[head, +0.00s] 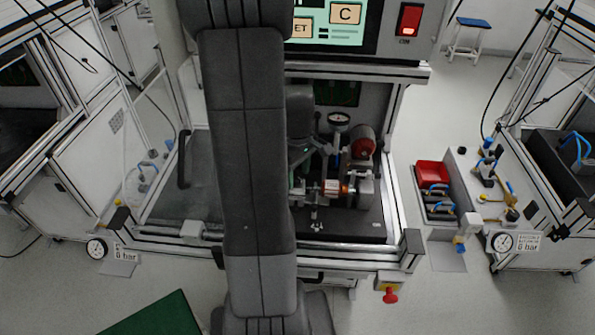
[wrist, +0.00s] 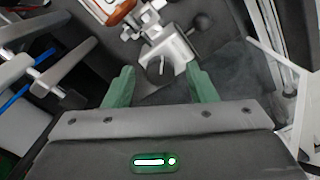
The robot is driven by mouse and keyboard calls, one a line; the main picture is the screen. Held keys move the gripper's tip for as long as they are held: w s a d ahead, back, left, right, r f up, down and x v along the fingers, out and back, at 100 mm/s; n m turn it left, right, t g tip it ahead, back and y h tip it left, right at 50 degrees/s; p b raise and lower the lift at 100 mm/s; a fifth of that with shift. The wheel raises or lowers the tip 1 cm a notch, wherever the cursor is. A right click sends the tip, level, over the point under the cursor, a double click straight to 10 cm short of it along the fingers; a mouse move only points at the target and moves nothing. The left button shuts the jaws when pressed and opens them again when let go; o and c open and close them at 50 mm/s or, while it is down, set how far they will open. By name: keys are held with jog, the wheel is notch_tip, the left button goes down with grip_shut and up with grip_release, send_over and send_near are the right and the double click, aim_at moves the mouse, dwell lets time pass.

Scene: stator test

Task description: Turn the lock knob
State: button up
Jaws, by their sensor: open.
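A light grey metal clamp block (wrist: 168,50) with a small pin lies just beyond the fingertips, roughly centred on the gap. A dark round knob (wrist: 201,22) on a short stem sticks out to the upper right of this block, apart from the fingers. I cannot tell for sure whether it is the lock knob. In the head view my arm hides much of the bench, and the gripper is mostly hidden behind it.
In the wrist view, grey bars (wrist: 62,68) and a blue tube stand close on the left.

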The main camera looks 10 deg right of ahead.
jog(key=c, duration=1)
jog(key=shift+o, duration=0.2)
